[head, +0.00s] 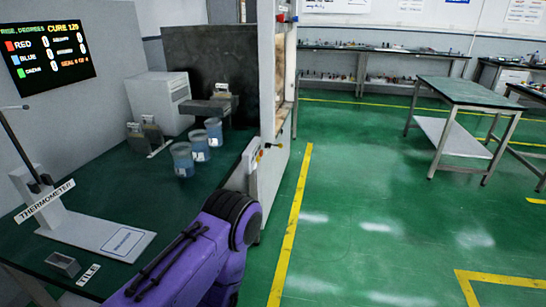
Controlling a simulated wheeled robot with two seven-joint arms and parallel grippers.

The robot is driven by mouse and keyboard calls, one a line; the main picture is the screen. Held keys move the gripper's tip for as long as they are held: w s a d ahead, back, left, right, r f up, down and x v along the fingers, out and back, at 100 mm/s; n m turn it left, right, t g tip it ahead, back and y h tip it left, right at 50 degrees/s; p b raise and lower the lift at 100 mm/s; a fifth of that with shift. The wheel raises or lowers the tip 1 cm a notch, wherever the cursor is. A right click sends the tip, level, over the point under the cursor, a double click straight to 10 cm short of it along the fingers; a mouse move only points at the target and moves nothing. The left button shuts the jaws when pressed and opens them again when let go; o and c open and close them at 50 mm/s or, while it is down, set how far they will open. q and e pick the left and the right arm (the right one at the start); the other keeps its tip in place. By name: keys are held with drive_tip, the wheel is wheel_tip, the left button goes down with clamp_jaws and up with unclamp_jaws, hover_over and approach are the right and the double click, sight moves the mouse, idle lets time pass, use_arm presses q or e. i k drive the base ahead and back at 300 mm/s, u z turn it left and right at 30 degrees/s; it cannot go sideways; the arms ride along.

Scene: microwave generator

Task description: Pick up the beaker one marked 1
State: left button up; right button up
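Three clear beakers with blue contents stand in a slanting row on the dark green bench (120,205). The nearest beaker (182,160) is on the left, the middle beaker (199,146) is just behind it, and the farthest beaker (214,132) is at the right. Any number marks are too small to read, so I cannot tell which is beaker one. A purple arm link of mine reaches in from the bottom, in front of the beakers and apart from them in the picture. Neither of my grippers is visible.
A thermometer stand (110,232) is at the bench's front left, near a small metal block (62,264). A white box (158,100) and dark apparatus (208,106) stand behind the beakers. A tall white panel (270,120) bounds the bench's right. Open green floor lies beyond.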

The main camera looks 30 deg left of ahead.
sight(183, 164)
drive_tip(key=z, duration=0.7)
drive_tip(key=i, duration=1.65)
drive_tip(key=u, duration=2.75)
